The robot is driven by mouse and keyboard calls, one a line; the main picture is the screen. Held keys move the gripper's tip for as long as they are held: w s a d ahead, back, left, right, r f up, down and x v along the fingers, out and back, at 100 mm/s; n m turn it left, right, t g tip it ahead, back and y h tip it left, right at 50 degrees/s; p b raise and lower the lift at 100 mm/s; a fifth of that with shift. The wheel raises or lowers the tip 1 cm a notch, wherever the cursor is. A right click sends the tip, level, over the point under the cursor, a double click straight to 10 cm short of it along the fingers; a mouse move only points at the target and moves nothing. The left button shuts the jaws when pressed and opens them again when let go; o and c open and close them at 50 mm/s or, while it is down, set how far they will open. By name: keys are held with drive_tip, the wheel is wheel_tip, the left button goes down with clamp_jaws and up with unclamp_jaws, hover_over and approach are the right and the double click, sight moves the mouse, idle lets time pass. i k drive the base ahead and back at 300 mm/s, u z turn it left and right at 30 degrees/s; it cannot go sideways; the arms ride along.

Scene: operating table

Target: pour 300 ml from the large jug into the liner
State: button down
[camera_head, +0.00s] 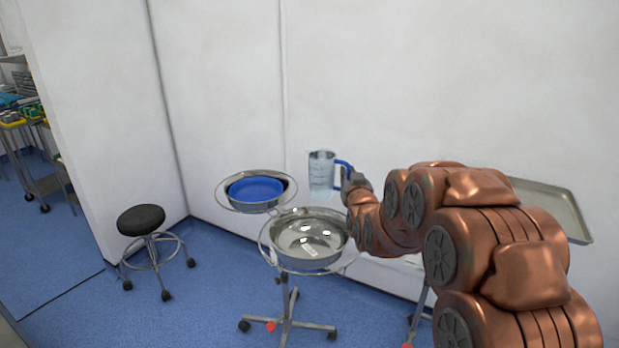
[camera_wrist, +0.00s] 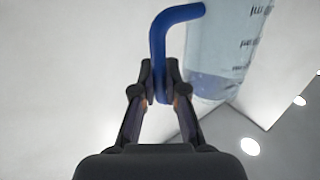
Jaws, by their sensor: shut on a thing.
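The large jug (camera_head: 322,174) is clear with graduation marks and a blue handle (camera_head: 344,167). It is held upright in the air above the back edge of the front steel basin. My gripper (camera_head: 349,181) is at its right side, shut on the handle. In the wrist view, the fingers of my gripper (camera_wrist: 160,90) close around the blue handle (camera_wrist: 158,45), with the marked jug wall (camera_wrist: 225,50) beside it. A little liquid seems to show at one end of the jug. The blue liner (camera_head: 256,189) sits in the back left ring stand, left of the jug.
A shiny steel basin (camera_head: 309,247) sits in the front ring stand, below the jug. A steel tray (camera_head: 556,204) is at the right, partly behind my arm. A black stool (camera_head: 142,219) stands at the left, with shelving (camera_head: 40,150) beyond. A white wall is close behind.

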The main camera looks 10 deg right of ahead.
sight(259, 188)
drive_tip(key=u, duration=0.55)
drive_tip(key=k, duration=0.65)
drive_tip(key=u, duration=1.05)
drive_tip(key=i, duration=1.1)
drive_tip(key=u, duration=0.45)
drive_tip(key=i, duration=1.45)
drive_tip(key=z, duration=0.7)
drive_tip(key=i, duration=0.5)
drive_tip(key=z, duration=0.75)
drive_tip(key=i, duration=0.4)
drive_tip(key=z, duration=0.45)
